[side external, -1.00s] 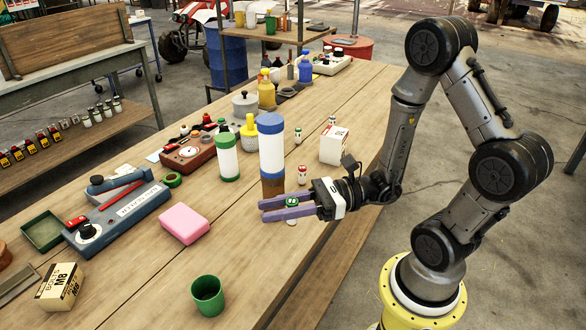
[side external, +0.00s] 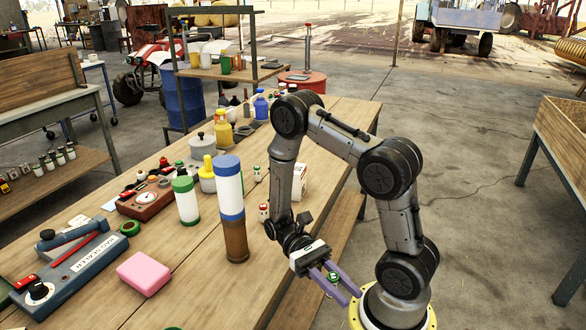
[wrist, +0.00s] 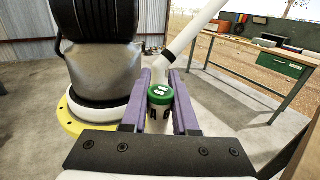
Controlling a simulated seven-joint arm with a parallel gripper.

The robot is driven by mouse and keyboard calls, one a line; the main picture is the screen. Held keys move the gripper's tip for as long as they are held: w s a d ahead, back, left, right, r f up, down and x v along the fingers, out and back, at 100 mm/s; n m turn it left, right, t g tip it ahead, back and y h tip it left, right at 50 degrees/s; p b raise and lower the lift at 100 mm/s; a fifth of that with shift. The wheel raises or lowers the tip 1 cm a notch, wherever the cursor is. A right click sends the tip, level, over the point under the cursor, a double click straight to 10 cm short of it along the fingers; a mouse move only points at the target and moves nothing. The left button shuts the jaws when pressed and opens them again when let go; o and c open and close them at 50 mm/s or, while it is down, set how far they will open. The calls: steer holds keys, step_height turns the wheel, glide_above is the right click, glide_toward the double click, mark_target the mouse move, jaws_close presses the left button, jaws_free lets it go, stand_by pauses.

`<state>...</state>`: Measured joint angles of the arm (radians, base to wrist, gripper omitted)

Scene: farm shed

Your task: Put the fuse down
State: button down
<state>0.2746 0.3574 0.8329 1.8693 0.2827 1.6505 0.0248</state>
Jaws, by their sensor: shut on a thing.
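My gripper (side external: 350,294) points down and to the right, off the table's near right edge and close to my yellow base. Its purple fingers are shut on a small white fuse with a green top (side external: 333,278). In the wrist view the fuse's green cap (wrist: 160,93) shows between the two fingers (wrist: 162,80), with its white lower part partly visible. Another small white fuse (side external: 263,212) stands on the table near the tall bottle, and one with a green cap (side external: 257,173) stands farther back.
A white box (side external: 300,182) is partly behind my arm. Open floor lies to the right.

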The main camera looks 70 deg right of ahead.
steer(key=w+d+r+n+t+h, duration=0.1)
steer(key=d+r+n+h, duration=0.1)
steer(key=d+n+h, duration=0.7)
steer(key=d+r+n+h, duration=0.2)
steer(key=d+n+h, duration=0.3)
steer(key=d+h, duration=0.7)
steer(key=w+d+r+n+t+h, duration=0.75)
steer(key=w+r+n+t, duration=0.35)
steer(key=w+r+t, duration=0.35)
steer(key=shift+t+y, duration=0.35)
steer(key=shift+y, duration=0.1)
steer(key=w+d+f, duration=0.4)
steer(key=d, duration=0.1)
steer(key=w+d+f, duration=0.5)
steer(key=shift+w+f, duration=0.15)
steer(key=shift+w, duration=0.15)
steer(key=shift+w+d+f, duration=0.2)
steer(key=shift+f, duration=0.1)
steer(key=shift+w+d+f, duration=0.1)
steer(key=shift+f, duration=1.6)
steer(key=shift+f, duration=0.2)
